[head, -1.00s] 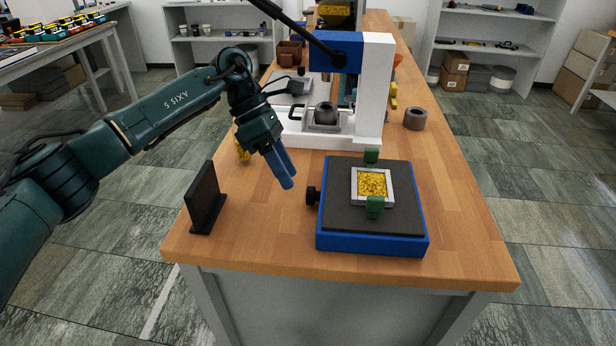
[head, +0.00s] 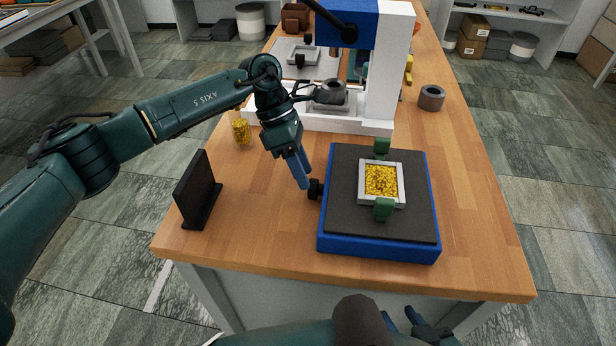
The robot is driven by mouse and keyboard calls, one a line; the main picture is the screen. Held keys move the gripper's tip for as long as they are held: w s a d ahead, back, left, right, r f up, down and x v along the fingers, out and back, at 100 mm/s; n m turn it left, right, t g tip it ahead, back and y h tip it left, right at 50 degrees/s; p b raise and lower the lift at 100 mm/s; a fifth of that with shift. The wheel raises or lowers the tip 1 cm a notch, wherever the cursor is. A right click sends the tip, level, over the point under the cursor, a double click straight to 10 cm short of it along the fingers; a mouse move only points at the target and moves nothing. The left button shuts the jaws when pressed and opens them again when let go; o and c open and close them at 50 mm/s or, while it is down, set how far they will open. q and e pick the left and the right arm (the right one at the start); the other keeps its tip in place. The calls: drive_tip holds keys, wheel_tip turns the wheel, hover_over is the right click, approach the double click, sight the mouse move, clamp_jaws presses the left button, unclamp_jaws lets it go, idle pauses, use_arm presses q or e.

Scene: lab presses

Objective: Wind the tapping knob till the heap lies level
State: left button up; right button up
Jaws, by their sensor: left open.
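The tapping knob (head: 315,189) is black and sticks out of the left side of a blue box with a dark grey top (head: 345,225). On that top, a pale square frame (head: 394,165) between two green blocks holds the heap of yellow granules (head: 380,181); I cannot tell how level it lies. My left gripper (head: 305,186) is open, its blue fingers pointing down just left of the knob. I cannot tell whether they touch it. Part of my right gripper (head: 420,320) shows at the bottom edge, below the table front, mostly cut off.
A black upright panel (head: 195,190) stands at the left table edge. A blue and white press (head: 380,70) stands behind the box. A jar of yellow granules (head: 241,131) is at the left and a grey ring (head: 431,97) at the right. The right front of the table is clear.

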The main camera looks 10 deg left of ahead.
sight(307, 199)
use_arm(q)
drive_tip(key=shift+x, duration=1.2)
drive_tip(key=shift+s+d+f, duration=0.1)
drive_tip(key=shift+d+f, duration=0.1)
drive_tip(key=shift+f, duration=0.25)
use_arm(e)
drive_tip(key=shift+w, duration=0.1)
use_arm(q)
drive_tip(key=c, duration=0.7)
drive_tip(key=shift+s+a+f+t+b, duration=0.1)
drive_tip(key=shift+t+b, duration=0.35)
drive_tip(key=shift+t, duration=0.1)
drive_tip(key=shift+s+f+t+b, duration=0.1)
drive_tip(key=shift+t+b, duration=0.35)
drive_tip(key=shift+t, duration=0.1)
drive_tip(key=m+t+b, duration=0.1)
drive_tip(key=t+b, duration=0.1)
drive_tip(key=b, duration=0.1)
drive_tip(key=shift+s+f, duration=0.1)
drive_tip(key=shift+s, duration=0.05)
drive_tip(key=shift+r+t+b, duration=0.2)
drive_tip(key=shift+t+b, duration=0.3)
drive_tip(key=shift+b, duration=0.1)
drive_tip(key=shift+r, duration=0.15)
use_arm(e)
drive_tip(key=f, duration=0.2)
drive_tip(key=f+m, duration=0.1)
drive_tip(key=shift+w+a+t, duration=0.3)
